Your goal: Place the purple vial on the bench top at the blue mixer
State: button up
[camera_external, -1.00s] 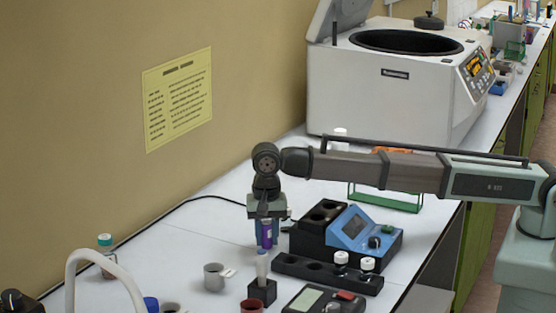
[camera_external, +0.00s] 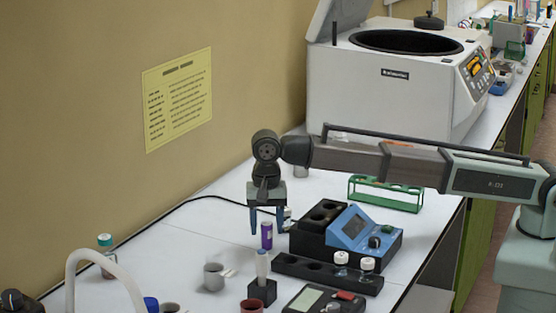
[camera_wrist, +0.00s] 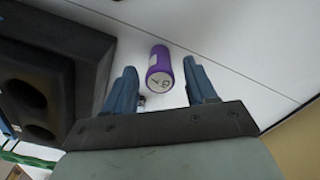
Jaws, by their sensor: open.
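The purple vial (camera_external: 267,236) stands upright on the white bench top, just left of the blue mixer (camera_external: 358,230). Its label and pale cap show in the wrist view (camera_wrist: 160,68). My gripper (camera_external: 266,226) is open above the vial, with its blue fingers apart and empty. In the wrist view the vial lies between and beyond the two fingertips (camera_wrist: 160,78), with clear gaps on both sides. The mixer's black block with round wells (camera_wrist: 40,85) fills the left of the wrist view.
A black rack (camera_external: 310,270) with two white-capped vials stands in front of the mixer. A green rack (camera_external: 385,193) stands behind.

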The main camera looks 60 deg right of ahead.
aim_at(267, 223)
notch_tip(267, 223, up, 9)
jog(key=shift+f, duration=0.1)
